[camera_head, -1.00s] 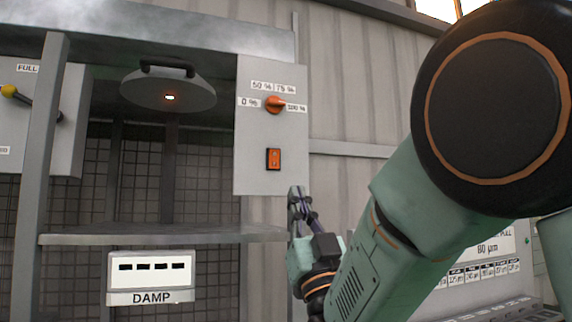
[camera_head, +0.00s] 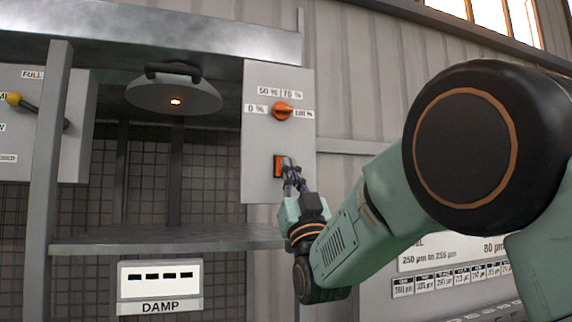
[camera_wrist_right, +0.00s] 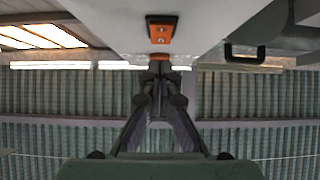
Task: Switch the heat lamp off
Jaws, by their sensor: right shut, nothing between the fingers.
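The heat lamp (camera_head: 175,95) hangs under the hood, with a small orange glow at its centre. A grey control panel (camera_head: 257,185) right of it carries an orange rotary knob (camera_head: 282,110) among percent labels, pointing toward 100 %. Below it is an orange rocker switch (camera_head: 278,165), partly hidden by my right gripper (camera_head: 289,163). The right gripper is shut and empty, its tips at or just in front of the switch; contact cannot be told. In the right wrist view the switch (camera_wrist_right: 161,30) shows just beyond the closed fingertips (camera_wrist_right: 159,68). My left gripper is not in view.
A metal shelf (camera_head: 170,240) runs below the lamp, with a DAMP box (camera_head: 160,285) under it. A grey post (camera_head: 47,180) and a yellow-knobbed lever (camera_head: 14,99) stand at left. A labelled board (camera_head: 450,260) is at lower right.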

